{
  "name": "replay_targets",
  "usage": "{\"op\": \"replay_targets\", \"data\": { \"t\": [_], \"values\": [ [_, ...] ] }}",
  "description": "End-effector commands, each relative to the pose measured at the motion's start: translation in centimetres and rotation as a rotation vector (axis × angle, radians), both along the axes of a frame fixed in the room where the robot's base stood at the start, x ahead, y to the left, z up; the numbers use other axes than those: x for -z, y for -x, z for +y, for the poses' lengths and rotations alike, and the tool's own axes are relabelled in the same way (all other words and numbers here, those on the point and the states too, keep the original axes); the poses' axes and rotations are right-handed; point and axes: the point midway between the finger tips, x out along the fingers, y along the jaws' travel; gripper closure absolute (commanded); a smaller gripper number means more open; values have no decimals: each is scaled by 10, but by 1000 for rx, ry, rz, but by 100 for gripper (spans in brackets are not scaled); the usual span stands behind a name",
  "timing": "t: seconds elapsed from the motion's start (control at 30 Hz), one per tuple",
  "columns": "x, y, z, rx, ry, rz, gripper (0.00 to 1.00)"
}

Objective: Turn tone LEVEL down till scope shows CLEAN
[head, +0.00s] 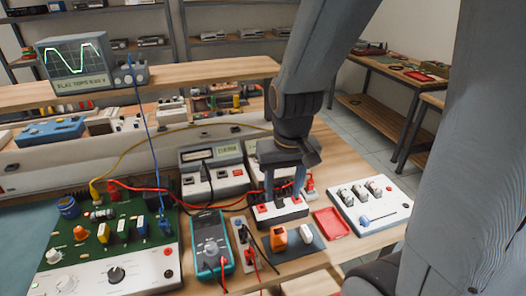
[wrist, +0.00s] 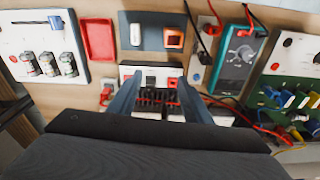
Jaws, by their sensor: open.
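The scope (head: 79,60) stands on the shelf at the upper left in the head view. Its screen shows a green and white wave with flattened tops; the caption under it is too small to read surely. A green circuit board (head: 125,229) is at the lower left, with a white front panel (head: 140,270) carrying a black knob (head: 117,275) and a pale knob (head: 66,284). I cannot read which knob is LEVEL. My gripper (head: 284,194) is open, pointing down over a small white box with red sockets (head: 280,211). The fingers also show in the wrist view (wrist: 157,92).
A teal multimeter (head: 211,247) with leads stands between the board and my gripper. Right of the gripper are a red tray (head: 331,223) and a white panel with cylinders and a blue lever (head: 374,209). Meters (head: 212,171) stand behind. A blue cable (head: 147,135) hangs from the scope.

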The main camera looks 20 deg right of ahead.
Motion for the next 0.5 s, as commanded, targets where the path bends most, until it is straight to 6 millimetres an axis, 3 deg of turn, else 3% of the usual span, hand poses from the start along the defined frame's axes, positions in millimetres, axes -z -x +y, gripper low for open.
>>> {"op": "replay_targets", "data": {
  "t": [0.3,0.5],
  "values": [
    [-2,-143,-59,670,-47,63,55],
    [3,-201,-97,1012,-60,92,55]
  ]
}}
